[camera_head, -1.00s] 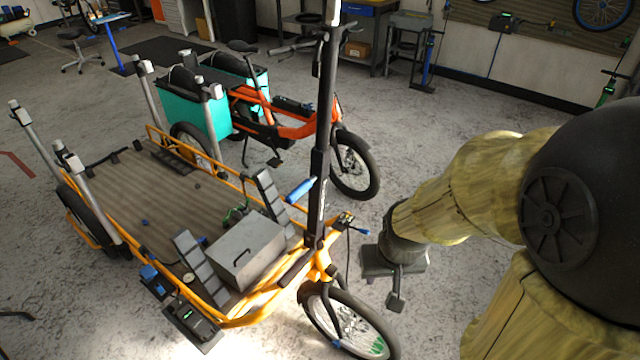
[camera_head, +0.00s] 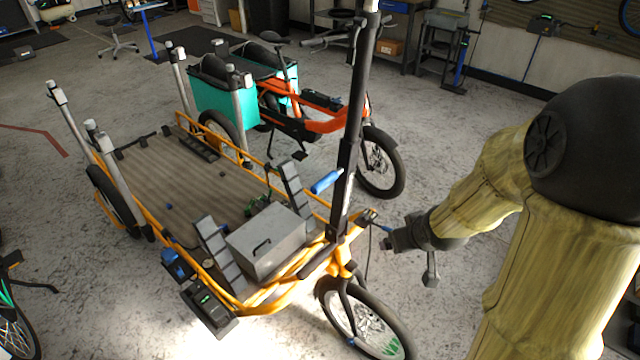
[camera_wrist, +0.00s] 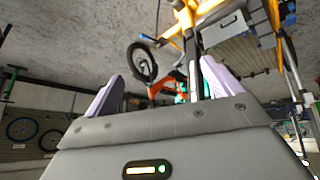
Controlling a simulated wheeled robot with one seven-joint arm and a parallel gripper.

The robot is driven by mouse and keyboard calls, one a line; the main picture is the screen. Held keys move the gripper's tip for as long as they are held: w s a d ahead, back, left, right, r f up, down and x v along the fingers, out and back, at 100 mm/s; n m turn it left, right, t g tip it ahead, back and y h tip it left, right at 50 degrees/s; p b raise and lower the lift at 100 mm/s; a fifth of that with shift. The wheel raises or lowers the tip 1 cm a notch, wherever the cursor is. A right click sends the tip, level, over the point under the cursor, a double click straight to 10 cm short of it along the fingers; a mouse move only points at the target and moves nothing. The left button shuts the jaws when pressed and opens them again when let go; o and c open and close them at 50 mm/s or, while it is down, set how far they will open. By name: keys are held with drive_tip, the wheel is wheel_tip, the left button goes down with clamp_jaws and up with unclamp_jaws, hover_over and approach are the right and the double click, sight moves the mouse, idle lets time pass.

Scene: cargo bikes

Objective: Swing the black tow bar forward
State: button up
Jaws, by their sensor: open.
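A long black bar (camera_head: 352,120) stands nearly upright at the front of the yellow cargo bike (camera_head: 262,303). I take it for the tow bar. A blue handle (camera_head: 326,182) sticks out from its lower part, and its top runs out of the picture. My gripper (camera_head: 388,238) is right of the bar's foot, near the front wheel, and looks apart from the bar. In the wrist view its two pale fingers (camera_wrist: 160,72) are spread with nothing gripped.
The yellow bike's front wheel (camera_head: 366,318) is below my gripper. An orange bike (camera_head: 318,125) with teal bags stands behind.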

drive_tip(key=w+a+f+n+t+y+b, duration=0.3)
drive_tip(key=w+a+n+y, duration=0.15)
drive_tip(key=w+y, duration=0.25)
drive_tip(key=r+y, duration=0.1)
drive_tip(key=y, duration=0.1)
drive_tip(key=a+r+n+t+y, duration=0.1)
drive_tip(key=r+y, duration=0.1)
drive_tip(key=a+r+n+y+b, duration=0.1)
drive_tip(key=y, duration=0.1)
drive_tip(key=shift+s+r+y, duration=0.15)
drive_tip(key=shift+s+y, duration=0.15)
drive_tip(key=shift+s, duration=0.05)
drive_tip(key=shift+a, duration=0.15)
drive_tip(key=p+x, duration=0.2)
drive_tip(key=x, duration=1.5)
drive_tip(key=shift+w+r, duration=0.2)
drive_tip(key=shift+w, duration=0.05)
